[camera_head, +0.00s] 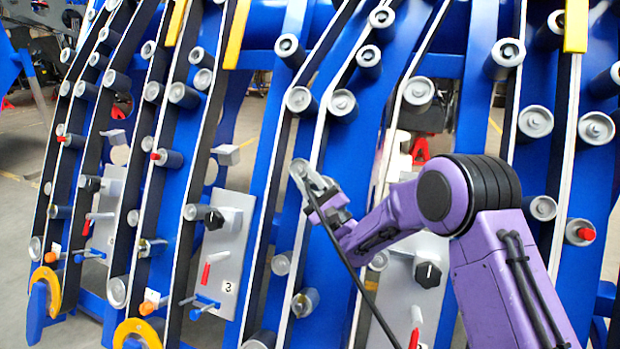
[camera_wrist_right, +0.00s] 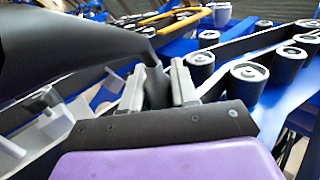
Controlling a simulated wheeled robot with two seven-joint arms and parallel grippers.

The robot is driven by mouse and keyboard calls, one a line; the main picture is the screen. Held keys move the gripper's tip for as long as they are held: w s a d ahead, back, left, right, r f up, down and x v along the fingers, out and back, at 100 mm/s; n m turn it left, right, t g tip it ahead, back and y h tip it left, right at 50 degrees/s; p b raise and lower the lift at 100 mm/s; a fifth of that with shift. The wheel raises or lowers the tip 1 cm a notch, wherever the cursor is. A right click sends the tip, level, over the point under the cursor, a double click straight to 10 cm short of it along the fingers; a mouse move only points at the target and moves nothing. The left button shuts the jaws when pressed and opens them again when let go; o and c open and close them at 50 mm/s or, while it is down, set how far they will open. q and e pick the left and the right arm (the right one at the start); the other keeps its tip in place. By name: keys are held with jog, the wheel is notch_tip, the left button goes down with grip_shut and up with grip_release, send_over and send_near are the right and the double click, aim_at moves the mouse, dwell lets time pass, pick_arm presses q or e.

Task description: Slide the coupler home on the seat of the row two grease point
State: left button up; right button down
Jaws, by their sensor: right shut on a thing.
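My right gripper (camera_head: 324,192) is in front of the middle belt rows in the head view, at the end of my purple arm. It is shut on a dark piece with a black hose (camera_head: 362,283) that hangs down to the right. In the right wrist view the two grey fingers (camera_wrist_right: 165,85) stand on either side of this dark piece (camera_wrist_right: 156,88). The coupler's tip and any seat it may touch cannot be made out. A grey plate with a black knob (camera_head: 428,273) is partly behind my arm; its row number does not show. My left gripper is not in view.
Another grey plate (camera_head: 232,228), marked 3, carries a black knob, a red handle and a blue tap. A similar plate (camera_head: 104,215) stands farther left. Blue chassis panels, black belts and several grey rollers (camera_head: 343,104) crowd around the gripper.

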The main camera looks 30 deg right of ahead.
jog(key=shift+s+a+r, duration=0.35)
jog(key=shift+s+a, duration=0.05)
jog(key=shift+f, duration=0.1)
jog(key=shift+w+d+f, duration=0.45)
jog(key=shift+w+d, duration=0.1)
jog(key=shift+d, duration=0.05)
jog(key=shift+r, duration=0.1)
dwell(1.2)
jog(key=shift+w+d, duration=0.15)
dwell(0.4)
jog(key=shift+w+d+f, duration=0.2)
jog(key=shift+f, duration=0.15)
jog(key=shift+w+d+f, duration=0.25)
jog(key=shift+w+d, duration=0.05)
jog(key=shift+d, duration=0.05)
